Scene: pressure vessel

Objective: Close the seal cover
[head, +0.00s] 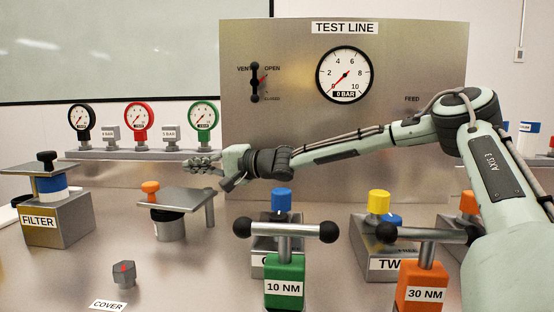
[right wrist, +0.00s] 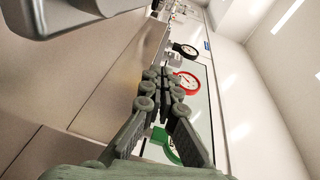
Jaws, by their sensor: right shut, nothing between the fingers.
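A flat metal cover plate (head: 195,199) with an orange knob (head: 151,189) spans from a post (head: 209,207) over a short cylinder (head: 170,230) with a dark upper band. I cannot tell whether the plate rests on the cylinder's rim. A label reading COVER (head: 107,305) lies in front of it, near a grey knob (head: 123,274) with a red mark. My right gripper (head: 190,166) is shut and empty, above and behind the plate, apart from it in the picture. Its closed fingers also show in the right wrist view (right wrist: 162,88). My left gripper is out of view.
A FILTER block (head: 62,222) with a black-knobbed plate stands at left. Several gauges (head: 137,117) line the rear shelf. The TEST LINE panel (head: 290,100) rises behind. Green 10 NM (head: 284,268) and orange 30 NM (head: 422,282) T-handled tools stand in front at right.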

